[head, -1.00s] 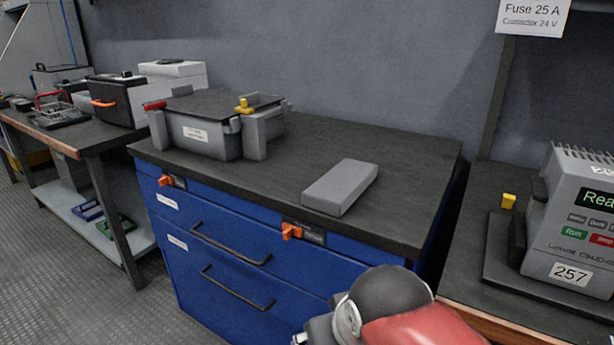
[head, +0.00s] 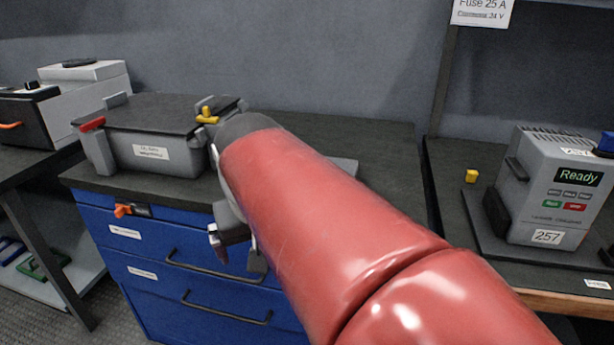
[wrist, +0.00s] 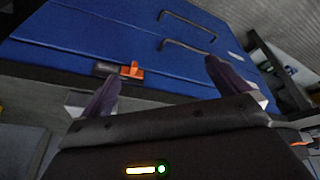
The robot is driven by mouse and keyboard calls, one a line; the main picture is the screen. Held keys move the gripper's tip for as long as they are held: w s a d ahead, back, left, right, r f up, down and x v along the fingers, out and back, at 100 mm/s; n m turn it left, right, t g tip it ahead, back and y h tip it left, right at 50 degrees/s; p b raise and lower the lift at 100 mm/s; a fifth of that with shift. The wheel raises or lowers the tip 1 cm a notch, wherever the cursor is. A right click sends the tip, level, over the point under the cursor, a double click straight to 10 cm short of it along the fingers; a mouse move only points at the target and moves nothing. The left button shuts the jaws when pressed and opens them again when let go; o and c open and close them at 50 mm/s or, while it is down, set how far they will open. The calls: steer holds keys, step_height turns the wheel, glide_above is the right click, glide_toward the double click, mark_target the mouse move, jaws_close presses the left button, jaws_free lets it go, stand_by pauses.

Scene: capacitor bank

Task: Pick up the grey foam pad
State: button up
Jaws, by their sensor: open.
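The grey foam pad (head: 346,164) lies on the dark worktop of the blue cabinet. In the head view my red arm covers most of it, and only a corner shows to the arm's right. My gripper (head: 236,252) is open and empty in front of the cabinet's drawers, apart from the pad. In the wrist view the two dark fingers of my gripper (wrist: 162,72) stand wide apart with the blue drawer front beyond them. I cannot tell whether a grey shape at that view's lower left is the pad.
A grey lidded box (head: 150,148) with red and yellow clips stands on the worktop left of my arm. The blue cabinet (head: 92,222) has drawer handles and an orange latch (head: 124,210) on its front. A grey device (head: 558,190) reading "Ready" and a yellow block (head: 471,176) are at right.

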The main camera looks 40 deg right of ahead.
mark_target(350, 166)
steer(key=w+d+r+m+g, duration=0.1)
steer(key=w+d+r, duration=0.1)
steer(key=d, duration=0.1)
steer(key=w+d+r+m, duration=0.1)
steer(key=w+d+r, duration=0.1)
steer(key=w+d, duration=0.1)
steer(key=w+d+r+m+g, duration=0.1)
steer(key=w+d, duration=0.1)
steer(key=d, duration=0.2)
steer(key=shift+w+r+m+g, duration=0.3)
steer(key=shift+r+m, duration=0.1)
steer(key=d+m, duration=0.1)
steer(key=d, duration=0.2)
steer(key=d+r+m+y, duration=0.1)
steer(key=d, duration=0.3)
steer(key=w+d+r+m+g, duration=0.1)
steer(key=d, duration=0.3)
steer(key=shift+d+y, duration=0.25)
steer(key=shift+y, duration=0.05)
steer(key=shift+d+f, duration=0.1)
steer(key=shift+d, duration=0.2)
steer(key=shift+f, duration=0.35)
step_height(350, 166, down, 7)
steer(key=shift+w+d+r+b, duration=0.1)
steer(key=shift+w+d+b, duration=0.05)
steer(key=shift+b, duration=0.5)
steer(key=c, duration=1)
